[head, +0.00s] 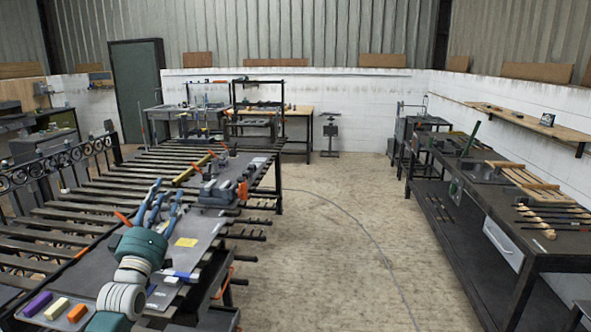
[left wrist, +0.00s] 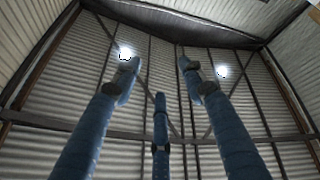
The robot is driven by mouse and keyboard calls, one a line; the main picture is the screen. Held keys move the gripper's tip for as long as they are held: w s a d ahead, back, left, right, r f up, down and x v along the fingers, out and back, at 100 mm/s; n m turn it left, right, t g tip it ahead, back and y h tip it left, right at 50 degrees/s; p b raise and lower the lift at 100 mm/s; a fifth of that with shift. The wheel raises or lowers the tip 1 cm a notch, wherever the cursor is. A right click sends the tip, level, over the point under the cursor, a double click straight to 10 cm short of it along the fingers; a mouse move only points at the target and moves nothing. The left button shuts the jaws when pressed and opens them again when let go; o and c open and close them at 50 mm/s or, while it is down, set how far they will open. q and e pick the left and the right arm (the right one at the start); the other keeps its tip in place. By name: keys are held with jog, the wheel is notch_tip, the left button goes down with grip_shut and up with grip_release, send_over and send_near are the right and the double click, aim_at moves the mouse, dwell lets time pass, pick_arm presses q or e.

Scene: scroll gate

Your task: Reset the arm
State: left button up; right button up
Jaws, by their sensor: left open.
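My left gripper (head: 161,202) has blue fingers and shows in the head view above the near part of the slatted table, at the end of my teal and white arm. In the left wrist view its fingers (left wrist: 159,78) are spread apart, with nothing between them. Behind them are only the corrugated wall and roof with bright lamps, so the fingers point upward. My right gripper is in neither view.
The slatted table (head: 75,212) fills the left, with a yellow note (head: 186,242), a vise (head: 218,192) and coloured blocks (head: 57,308) on it. A workbench (head: 540,262) with tools stands along the right wall. The floor (head: 325,235) between them is clear.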

pick_arm(q)
notch_tip(320, 180, down, 33)
jog(key=s+a+m+g+y+b, duration=0.1)
jog(key=s+m+g+b, duration=0.1)
jog(key=m+g, duration=0.75)
jog(key=s+d+f+m+g+b, duration=0.1)
jog(key=s+f, duration=0.5)
jog(key=f, duration=0.5)
jog(key=s+d+f+m+g+b, duration=0.15)
jog(key=s+f, duration=0.35)
jog(key=f, duration=0.7)
jog(key=s+d+f+g+b, duration=0.3)
jog(key=s+f+g, duration=0.1)
jog(key=s+f, duration=1.85)
jog(key=s+d+f+g, duration=0.1)
jog(key=s+f, duration=0.3)
jog(key=s, duration=0.7)
jog(key=s+d+f+g+b, duration=0.1)
jog(key=s+d+f+g, duration=0.1)
jog(key=s, duration=1)
jog(key=s+d+f+g+b, duration=0.1)
jog(key=s+d+f+g, duration=0.1)
jog(key=s+f, duration=0.5)
jog(key=s, duration=0.4)
jog(key=shift+s+g+h, duration=0.3)
jog(key=shift+s+g, duration=0.1)
jog(key=shift+f+b, duration=0.15)
jog(key=shift+b, duration=0.2)
